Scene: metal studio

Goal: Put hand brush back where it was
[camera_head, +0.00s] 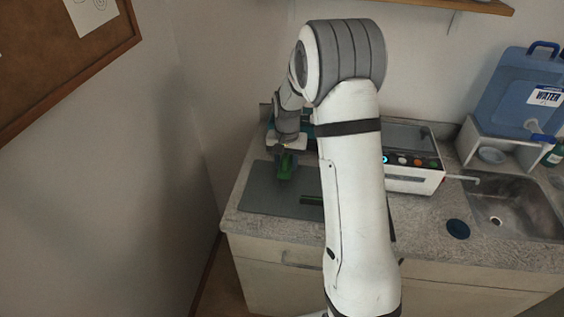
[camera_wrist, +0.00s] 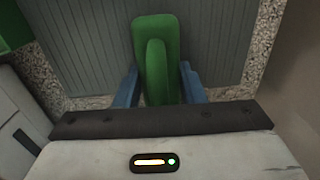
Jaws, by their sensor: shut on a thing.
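The hand brush is green. In the wrist view the hand brush (camera_wrist: 157,50) sits between the two blue fingers of my gripper (camera_wrist: 160,88), which is shut on it. In the head view the hand brush (camera_head: 285,166) hangs below my gripper (camera_head: 284,152), over the left part of a grey mat (camera_head: 262,200) on the counter. I cannot tell whether the brush touches the mat. The brush's underside is hidden.
A dark green item (camera_head: 311,200) lies on the mat, partly behind my arm. A white machine with buttons (camera_head: 414,178) stands right of my arm. Further right are a dark round lid (camera_head: 458,229), a sink (camera_head: 515,208) and a blue water container (camera_head: 520,92). A wall rises close on the left.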

